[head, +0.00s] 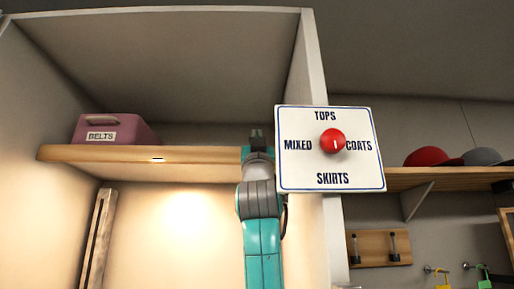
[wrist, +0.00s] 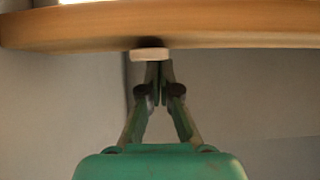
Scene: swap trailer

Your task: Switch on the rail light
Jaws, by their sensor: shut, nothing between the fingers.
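A warm bright glow lies on the back wall below the wooden shelf (head: 80,153) in the head view; the lamp itself is not seen. A small pale fitting with a dark mark (head: 157,160) sits on the shelf's front edge. In the wrist view, a pale block (wrist: 149,54) hangs at the underside of the wooden board (wrist: 230,22). My gripper (wrist: 158,72) is shut and empty, its tips just under that block; I cannot tell whether they touch. In the head view my gripper (head: 256,133) points up by the shelf's right end.
A white sign (head: 300,176) with a red knob (head: 332,141) stands right of my arm, close to it. A pink box marked BELTS (head: 112,130) is on the shelf.

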